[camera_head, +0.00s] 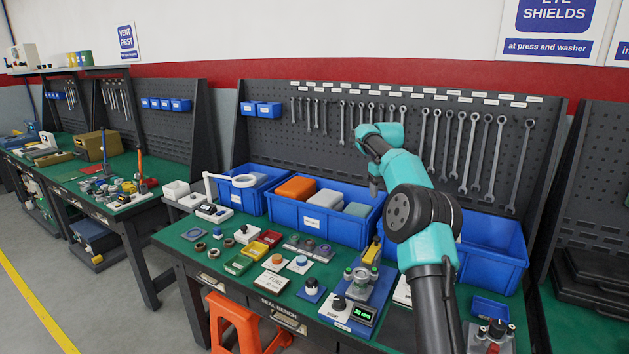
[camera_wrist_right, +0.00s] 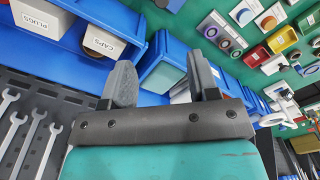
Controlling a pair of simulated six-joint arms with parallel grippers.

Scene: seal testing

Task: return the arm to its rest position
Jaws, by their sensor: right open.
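My right arm reaches in from the lower right in the head view, with its teal wrist raised in front of the pegboard. My right gripper (camera_head: 375,187) points down above the blue bins behind the workbench. In the right wrist view my right gripper (camera_wrist_right: 162,78) shows two dark fingers spread apart, with nothing held between them. The fingers are clear of the bench (camera_head: 215,285) and appear to hang over the bin area. My left gripper is not in view.
A large blue bin (camera_head: 350,232) holds orange, white and grey items; another blue bin (camera_head: 490,262) is partly behind my arm. Wrenches (camera_head: 468,150) hang on the pegboard. A test fixture (camera_head: 362,285) and small parts crowd the green bench top. An orange stool (camera_head: 235,320) stands in front.

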